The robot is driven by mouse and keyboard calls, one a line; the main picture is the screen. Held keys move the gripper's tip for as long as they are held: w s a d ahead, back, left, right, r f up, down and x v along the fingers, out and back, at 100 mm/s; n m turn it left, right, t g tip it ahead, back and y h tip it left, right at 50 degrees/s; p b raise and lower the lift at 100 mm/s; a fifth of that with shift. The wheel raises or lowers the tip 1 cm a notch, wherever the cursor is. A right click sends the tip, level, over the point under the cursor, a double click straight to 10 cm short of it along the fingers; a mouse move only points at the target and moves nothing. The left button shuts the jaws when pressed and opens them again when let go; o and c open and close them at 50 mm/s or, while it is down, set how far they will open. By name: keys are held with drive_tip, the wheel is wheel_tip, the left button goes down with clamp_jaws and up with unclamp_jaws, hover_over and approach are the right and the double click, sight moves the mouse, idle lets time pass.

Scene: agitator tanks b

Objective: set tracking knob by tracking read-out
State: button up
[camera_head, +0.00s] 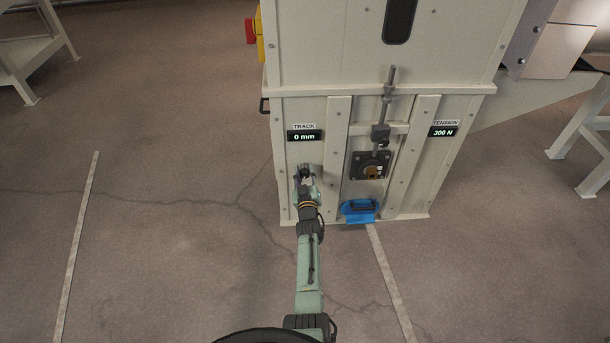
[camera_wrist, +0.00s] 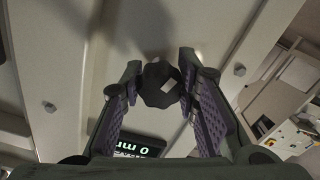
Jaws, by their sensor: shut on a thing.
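The tracking knob (camera_wrist: 161,84) is a dark, lobed knob with a small pale mark on its face. In the wrist view it sits between the two fingertips of my gripper (camera_wrist: 160,88), which is shut on it. In the head view my gripper (camera_head: 305,174) is at the lower left of the cream cabinet front and mostly hides the knob. The tracking read-out (camera_head: 304,136) shows 0 mm under a TRACK label, above my gripper. The same read-out (camera_wrist: 133,149) shows upside down and partly covered in the wrist view.
A TENSION read-out (camera_head: 443,132) shows 300 N at the right. A threaded rod and dark block (camera_head: 370,166) stand right of my gripper. A blue handled item (camera_head: 360,210) is at the cabinet's foot. A red button (camera_head: 250,31) is at upper left.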

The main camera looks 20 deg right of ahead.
sight(304, 136)
drive_tip(key=o, duration=1.2)
wheel_tip(304, 136, up, 10)
idle(0.7)
